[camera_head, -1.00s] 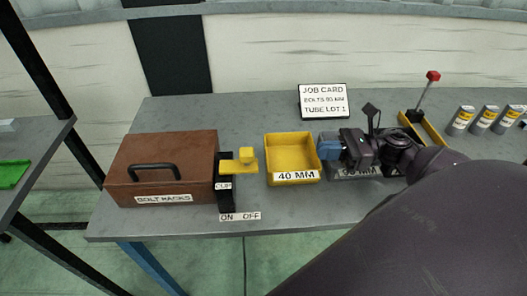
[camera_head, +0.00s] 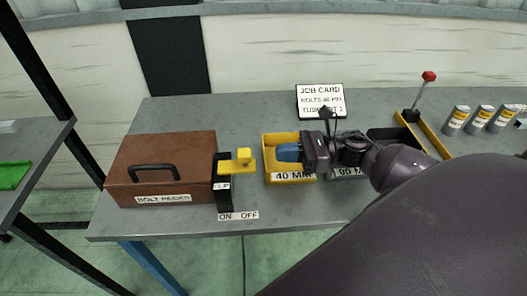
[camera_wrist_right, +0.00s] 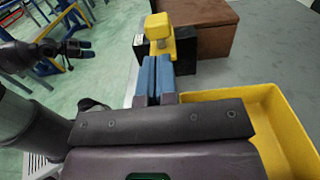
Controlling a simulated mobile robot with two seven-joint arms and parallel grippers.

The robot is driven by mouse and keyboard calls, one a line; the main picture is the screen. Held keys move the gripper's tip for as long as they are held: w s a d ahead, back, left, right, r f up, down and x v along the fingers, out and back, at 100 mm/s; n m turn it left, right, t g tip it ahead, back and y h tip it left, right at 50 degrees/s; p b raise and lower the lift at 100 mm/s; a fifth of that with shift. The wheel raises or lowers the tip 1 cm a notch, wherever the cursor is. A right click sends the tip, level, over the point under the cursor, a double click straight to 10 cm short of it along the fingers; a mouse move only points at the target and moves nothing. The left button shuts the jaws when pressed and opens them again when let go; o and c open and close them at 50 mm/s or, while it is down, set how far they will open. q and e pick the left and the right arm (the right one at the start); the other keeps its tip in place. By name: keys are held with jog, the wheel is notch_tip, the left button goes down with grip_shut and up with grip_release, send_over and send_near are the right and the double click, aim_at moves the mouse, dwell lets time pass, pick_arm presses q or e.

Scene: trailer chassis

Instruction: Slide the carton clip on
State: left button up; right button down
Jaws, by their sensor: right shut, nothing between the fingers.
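The brown carton (camera_head: 160,170), labelled BOLT PACKS, stands at the left of the bench. The yellow clip (camera_head: 238,166), with a raised square knob, sits at the black CLIP bracket (camera_head: 224,195) on the carton's right side. Its knob is above the OFF end of the ON/OFF label (camera_head: 238,216). My right gripper (camera_head: 279,152) is shut and empty, over the yellow 40 MM bin, right of the clip and apart from it. In the right wrist view its blue fingers (camera_wrist_right: 155,78) point toward the clip (camera_wrist_right: 160,35). My left gripper (camera_wrist_right: 78,48) shows small at the left there.
The yellow 40 MM bin (camera_head: 270,171) lies under my right gripper. A 90 MM bin (camera_head: 345,172) is partly hidden behind my arm. The job card (camera_head: 320,100), a red-knobbed lever (camera_head: 428,77) and several cans (camera_head: 457,120) stand farther right. Bare bench lies behind the carton.

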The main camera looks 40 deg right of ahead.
aim_at(245, 155)
jog(key=x, duration=0.5)
jog(key=shift+p, duration=0.4)
jog(key=shift+a, duration=0.1)
jog(key=shift+x, duration=2.05)
